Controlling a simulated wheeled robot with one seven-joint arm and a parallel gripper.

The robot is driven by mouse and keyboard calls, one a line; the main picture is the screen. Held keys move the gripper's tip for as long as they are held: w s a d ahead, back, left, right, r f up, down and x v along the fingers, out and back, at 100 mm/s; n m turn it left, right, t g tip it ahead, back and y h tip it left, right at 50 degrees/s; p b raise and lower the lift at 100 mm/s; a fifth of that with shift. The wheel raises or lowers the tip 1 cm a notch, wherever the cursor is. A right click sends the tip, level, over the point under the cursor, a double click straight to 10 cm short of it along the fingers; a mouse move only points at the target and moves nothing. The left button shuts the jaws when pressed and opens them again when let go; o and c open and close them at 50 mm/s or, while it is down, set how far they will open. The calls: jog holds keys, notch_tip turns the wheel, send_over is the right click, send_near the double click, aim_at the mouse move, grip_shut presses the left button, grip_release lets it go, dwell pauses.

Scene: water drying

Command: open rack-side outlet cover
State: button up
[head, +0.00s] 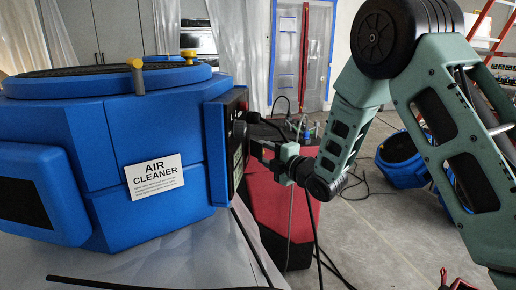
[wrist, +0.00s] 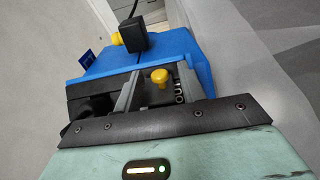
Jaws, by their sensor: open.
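The blue air cleaner (head: 150,150) fills the left of the head view. Its right side carries a narrow dark panel (head: 240,150), seen edge-on. I cannot clearly pick out an outlet cover there. My gripper (head: 257,150) is close beside this panel, its fingers pointing left at it; whether they touch is unclear. In the wrist view, my gripper (wrist: 155,92) is open, with a yellow knob (wrist: 159,77) showing between or beyond its fingers. A blue housing (wrist: 160,45) lies behind, with a black plug-like block (wrist: 139,34) and cord at its top. Gripper parts hide much of the panel.
A red-and-black box (head: 282,200) stands close behind and below my gripper. Dark cables hang beside it and run over the floor. Another blue unit (head: 400,160) sits on the floor at right. A pale sheet (head: 170,265) lies under the air cleaner. Open floor shows at right.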

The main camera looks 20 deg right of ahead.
jog(key=shift+w, duration=0.15)
grip_shut()
jog(key=shift+f+y, duration=0.1)
jog(key=shift+y, duration=0.2)
jog(key=shift+w+d+n+g+y+b, duration=0.1)
jog(key=shift+w+n+g+y+b, duration=1.2)
jog(key=shift+n+g, duration=1.5)
jog(key=shift+w+d+n+g+y+b, duration=0.1)
jog(key=shift+w+n+g+y+b, duration=0.45)
jog(key=shift+n+g+y, duration=2.25)
jog(key=shift+w+d+n+g+y+b, duration=0.1)
jog(key=shift+w+n+g+y+b, duration=1.2)
jog(key=shift+g, duration=2.6)
jog(key=shift+a+n+g+h+p, duration=0.15)
jog(key=shift+n+g+h+p, duration=0.65)
jog(key=shift+n+g+p, duration=0.15)
